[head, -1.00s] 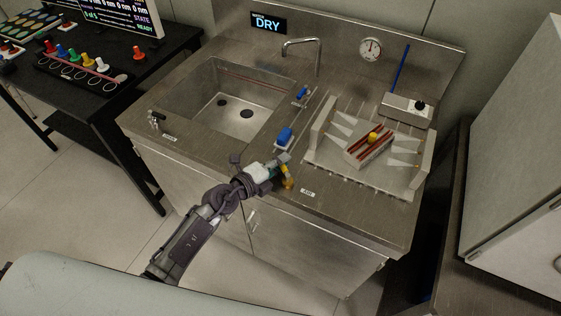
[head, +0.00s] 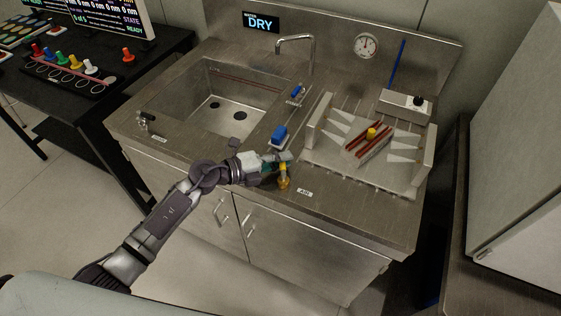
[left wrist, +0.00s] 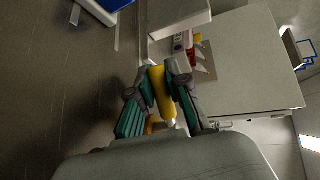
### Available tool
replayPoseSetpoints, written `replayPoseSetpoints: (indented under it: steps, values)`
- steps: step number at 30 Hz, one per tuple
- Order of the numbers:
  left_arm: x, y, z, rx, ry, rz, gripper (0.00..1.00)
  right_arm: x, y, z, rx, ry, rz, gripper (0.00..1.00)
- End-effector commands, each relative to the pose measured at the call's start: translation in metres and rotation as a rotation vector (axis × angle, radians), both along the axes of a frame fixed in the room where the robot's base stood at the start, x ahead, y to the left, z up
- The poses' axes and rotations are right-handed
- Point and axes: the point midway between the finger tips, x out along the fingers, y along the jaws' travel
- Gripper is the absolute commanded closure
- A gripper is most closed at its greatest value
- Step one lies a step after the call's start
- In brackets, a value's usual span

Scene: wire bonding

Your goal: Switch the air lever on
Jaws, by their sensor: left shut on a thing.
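The air lever (head: 284,181) is a small yellow handle on the front of the steel counter, left of a small label plate (head: 304,193). My left gripper (head: 281,166) is at the lever, with its fingers closed around the handle. In the left wrist view the yellow lever (left wrist: 161,92) stands between the two dark and green fingers of my left gripper (left wrist: 160,88). Part of the lever is hidden by the fingers. My right gripper is not in view.
A blue block (head: 279,135) sits just behind the gripper. The drying fixture (head: 416,178) with nozzles and a red-striped block (head: 367,142) stands to the right. The sink (head: 218,112) is at left, the tap (head: 312,52) behind. A gauge (head: 366,45) is on the backsplash.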

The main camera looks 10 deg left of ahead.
Motion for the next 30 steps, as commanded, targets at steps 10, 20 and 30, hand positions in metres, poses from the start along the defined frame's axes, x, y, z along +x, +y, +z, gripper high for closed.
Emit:
replayPoseSetpoints:
  steps: [10, 20, 30]
  values:
    - [0.000, -0.001, 0.000, 0.000, 0.001, 0.000, 0.58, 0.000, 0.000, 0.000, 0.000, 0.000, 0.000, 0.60]
    - [-0.005, 0.007, 0.001, 0.001, 0.001, 0.002, 0.58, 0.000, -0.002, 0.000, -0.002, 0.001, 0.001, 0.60]
    - [-0.044, 0.060, 0.016, 0.004, 0.003, 0.001, 0.58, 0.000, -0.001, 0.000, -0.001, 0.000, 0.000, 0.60]
